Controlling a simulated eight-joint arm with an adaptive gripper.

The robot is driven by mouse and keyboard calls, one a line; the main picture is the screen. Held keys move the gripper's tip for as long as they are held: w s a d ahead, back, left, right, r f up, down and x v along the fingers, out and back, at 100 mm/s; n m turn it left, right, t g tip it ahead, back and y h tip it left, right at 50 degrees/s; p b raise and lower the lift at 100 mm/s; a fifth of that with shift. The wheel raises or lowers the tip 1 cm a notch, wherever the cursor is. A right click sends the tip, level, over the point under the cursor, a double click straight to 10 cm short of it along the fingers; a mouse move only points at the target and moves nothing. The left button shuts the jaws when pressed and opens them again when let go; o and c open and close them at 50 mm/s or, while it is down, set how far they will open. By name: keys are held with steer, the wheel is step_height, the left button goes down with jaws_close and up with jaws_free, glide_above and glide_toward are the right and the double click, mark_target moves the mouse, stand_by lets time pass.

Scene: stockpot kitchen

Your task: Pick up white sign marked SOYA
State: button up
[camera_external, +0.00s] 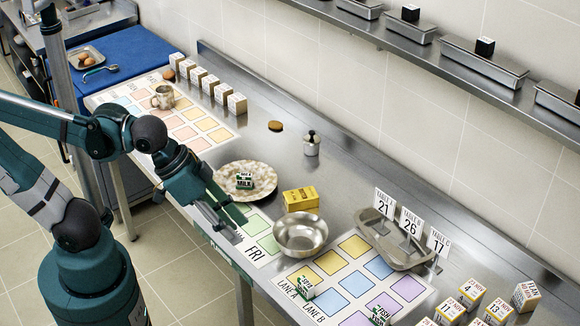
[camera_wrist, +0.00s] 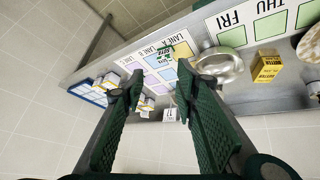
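I cannot read SOYA on any sign. A small white sign with green marking (camera_external: 304,287) stands near the LANE A end of the coloured lane sheet; its wording is too small to tell. A similar sign (camera_external: 379,315) stands at the bottom edge, partly cut off. Another white and green sign, seemingly reading MILK (camera_external: 246,181), stands on the speckled plate (camera_external: 235,194). In the wrist view a white and green sign (camera_wrist: 166,52) shows on the lane sheet beyond the fingertips. My gripper (camera_external: 226,222) is open and empty near the FRI sheet; its spread fingers show in the wrist view (camera_wrist: 160,78).
A steel bowl (camera_external: 300,236) and yellow butter box (camera_external: 301,199) stand between the plate and the lane sheet. A grey tray with numbered table cards (camera_external: 411,224) is behind the lanes. Several lettered blocks (camera_external: 472,293) stand at the right. A wall shelf (camera_external: 440,50) runs above.

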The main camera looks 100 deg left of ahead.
steer(key=w+n, duration=0.1)
steer(key=n+g+h+b, duration=0.2)
steer(key=n+g+h, duration=0.15)
steer(key=n, duration=1.85)
glide_toward(306, 282)
steer(key=d+f, duration=0.1)
steer(key=shift+w+f+n, duration=0.4)
steer(key=shift+w+f, duration=0.2)
steer(key=shift+f, duration=0.05)
steer(key=shift+d+f, duration=0.1)
steer(key=shift+b+x, duration=0.5)
steer(key=shift+x, duration=0.75)
steer(key=shift+s+b+x, duration=0.1)
steer(key=shift+b+x, duration=0.35)
steer(key=shift+x, duration=0.85)
steer(key=shift+s+b+x, duration=0.15)
steer(key=shift+b+x, duration=0.3)
steer(key=shift+x, duration=0.8)
